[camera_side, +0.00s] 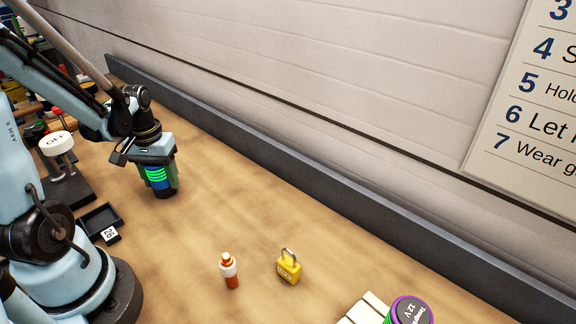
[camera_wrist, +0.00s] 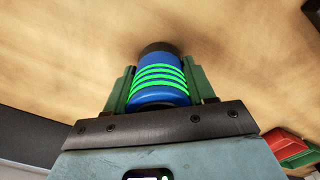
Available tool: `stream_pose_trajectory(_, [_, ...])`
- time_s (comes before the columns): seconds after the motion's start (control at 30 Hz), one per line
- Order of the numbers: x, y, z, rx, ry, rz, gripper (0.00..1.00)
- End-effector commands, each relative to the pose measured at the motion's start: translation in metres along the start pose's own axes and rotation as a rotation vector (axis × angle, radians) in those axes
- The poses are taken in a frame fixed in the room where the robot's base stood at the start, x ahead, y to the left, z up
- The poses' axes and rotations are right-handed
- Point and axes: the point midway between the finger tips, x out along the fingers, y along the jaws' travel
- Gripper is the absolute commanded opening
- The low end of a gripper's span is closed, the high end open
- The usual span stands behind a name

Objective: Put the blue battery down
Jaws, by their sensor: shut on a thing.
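The blue battery (camera_side: 158,178) has bright green rings and a dark end. It is upright at the left of the side view, its dark end at the bottom, close to or on the wooden bench; I cannot tell if it touches. My gripper (camera_side: 161,183) points down from above and is shut around it. In the wrist view the battery (camera_wrist: 160,80) sits between the two green fingers of my gripper (camera_wrist: 160,88). The wooden bench (camera_side: 200,230) is bare around it.
A small black tray (camera_side: 101,218) labelled 26 lies left of the battery. An orange and white bottle (camera_side: 229,270), a yellow padlock (camera_side: 289,267) and a purple-rimmed 12 V cylinder (camera_side: 411,310) stand toward the front. A dark ledge (camera_side: 290,180) runs along the wall. The bench middle is clear.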

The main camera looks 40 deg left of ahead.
Motion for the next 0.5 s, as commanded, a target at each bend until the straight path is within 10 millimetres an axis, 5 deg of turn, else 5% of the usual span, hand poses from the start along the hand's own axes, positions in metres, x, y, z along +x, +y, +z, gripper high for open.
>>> stream_pose_trajectory(0.37, [0.0034,0.0001,-0.0002,0.000,0.000,0.000,0.02])
stream_pose_trajectory(0.4, [0.0034,0.0001,-0.0002,0.000,0.000,0.000,0.58])
stream_pose_trajectory(0.5, [0.0032,0.0001,-0.0001,0.000,0.000,0.000,0.74])
